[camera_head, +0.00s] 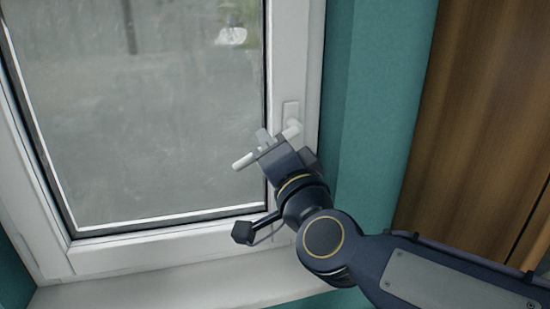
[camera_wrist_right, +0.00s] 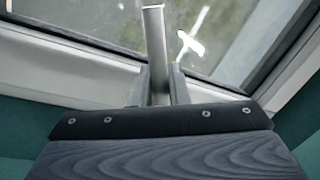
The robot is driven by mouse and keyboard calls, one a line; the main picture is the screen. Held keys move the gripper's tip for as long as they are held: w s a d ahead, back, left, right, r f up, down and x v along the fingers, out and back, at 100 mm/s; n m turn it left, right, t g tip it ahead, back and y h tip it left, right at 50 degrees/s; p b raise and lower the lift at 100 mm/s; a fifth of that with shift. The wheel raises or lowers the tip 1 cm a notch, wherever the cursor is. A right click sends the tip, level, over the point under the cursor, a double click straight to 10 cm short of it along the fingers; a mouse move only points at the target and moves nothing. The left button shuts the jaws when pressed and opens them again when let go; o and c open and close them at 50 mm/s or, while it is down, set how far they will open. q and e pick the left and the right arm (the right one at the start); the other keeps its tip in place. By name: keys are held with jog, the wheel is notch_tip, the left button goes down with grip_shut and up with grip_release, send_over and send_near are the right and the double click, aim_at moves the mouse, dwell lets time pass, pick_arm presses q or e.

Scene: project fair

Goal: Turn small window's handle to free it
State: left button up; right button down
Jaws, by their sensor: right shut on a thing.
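The small window (camera_head: 300,60) has a white frame around a grey, hazy pane, and it looks closed. Its white handle (camera_head: 243,162) sits on a base plate on the right side of the frame and points left and slightly down across the pane. My right gripper (camera_head: 266,141) is shut on the handle. In the right wrist view the handle (camera_wrist_right: 153,35) stands up between the two fingers of the gripper (camera_wrist_right: 158,85). The fingers hide part of the handle in the head view. My left gripper is in neither view.
A white sill (camera_head: 180,287) runs below the window and looks clear. A teal wall (camera_head: 380,120) lies right of the frame. A brown wooden panel (camera_head: 470,120) stands farther right, behind my right arm.

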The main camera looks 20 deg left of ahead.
jog(key=m, duration=0.1)
jog(key=r+m, duration=0.1)
jog(key=m, duration=0.1)
jog(key=m+t+h, duration=0.1)
jog(key=shift+s+a+r+m+b, duration=0.15)
jog(key=shift+a+r+m+b, duration=0.15)
jog(key=shift+r+m+b, duration=0.1)
jog(key=shift+r+m+h, duration=0.3)
jog(key=shift+r+m, duration=0.1)
jog(key=shift+m, duration=0.7)
jog(key=c, duration=1.5)
grip_release()
jog(key=b+v, duration=0.1)
jog(key=v, duration=0.7)
jog(key=shift+a+f+b, duration=0.1)
jog(key=shift+b, duration=0.25)
